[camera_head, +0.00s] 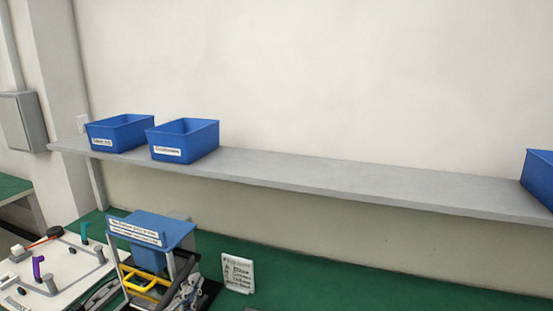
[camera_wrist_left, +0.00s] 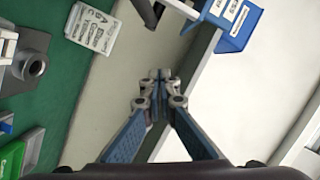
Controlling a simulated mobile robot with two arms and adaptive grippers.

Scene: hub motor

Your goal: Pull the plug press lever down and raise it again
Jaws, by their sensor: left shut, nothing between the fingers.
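The plug press (camera_head: 150,229) stands at the lower left in the head view, with a blue top, a white label on its front and grey posts. A yellow frame-shaped handle (camera_head: 146,281), seemingly the lever, sits below the top. My left gripper (camera_head: 187,290) is at the press's right side, just right of the yellow handle; I cannot tell whether it touches the press. In the left wrist view its fingertips (camera_wrist_left: 158,76) meet, with nothing between them. The yellow handle does not show there. My right gripper is not in view.
A grey shelf (camera_head: 350,181) runs along the wall above, with blue bins (camera_head: 186,140) on it. A white card (camera_head: 238,273) stands right of the press on the green table (camera_head: 330,285). A white board (camera_head: 60,265) with small parts lies left. The table right of the card looks clear.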

